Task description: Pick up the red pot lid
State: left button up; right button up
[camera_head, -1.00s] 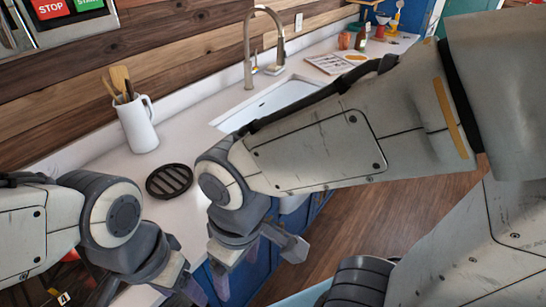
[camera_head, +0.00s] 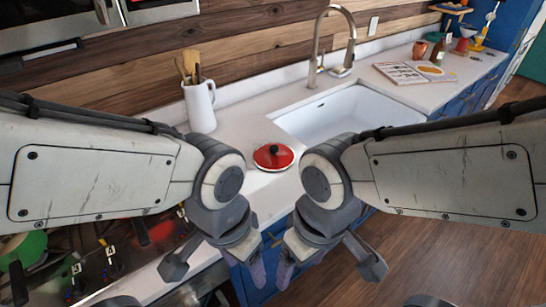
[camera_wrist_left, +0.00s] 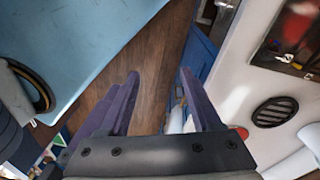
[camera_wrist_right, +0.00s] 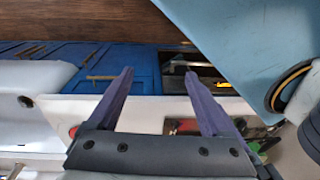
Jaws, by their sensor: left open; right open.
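A small red edge, likely the lid, shows in the left wrist view (camera_wrist_left: 243,132) and the right wrist view (camera_wrist_right: 73,131), mostly hidden by the gripper bodies. My left gripper (camera_head: 217,268) is open and empty, in front of the counter edge and nearer me than the lid. My right gripper (camera_head: 330,268) is open and empty, to its right. Neither touches the lid.
A white utensil jug (camera_head: 200,106) stands behind the lid to the left. The sink (camera_head: 350,108) and tap (camera_head: 322,40) are behind it to the right. A black trivet (camera_wrist_left: 275,111) lies on the counter. The stovetop (camera_head: 110,262) with a green pan (camera_head: 28,248) is at left.

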aim_at(273, 156)
jog(key=z, duration=0.85)
jog(key=k, duration=1.1)
jog(key=z, duration=0.85)
jog(key=i, duration=1.85)
jog(key=u, duration=1.4)
jog(key=i, duration=0.85)
jog(key=u, duration=1.45)
jog(key=i, duration=0.3)
jog(key=u, duration=0.1)
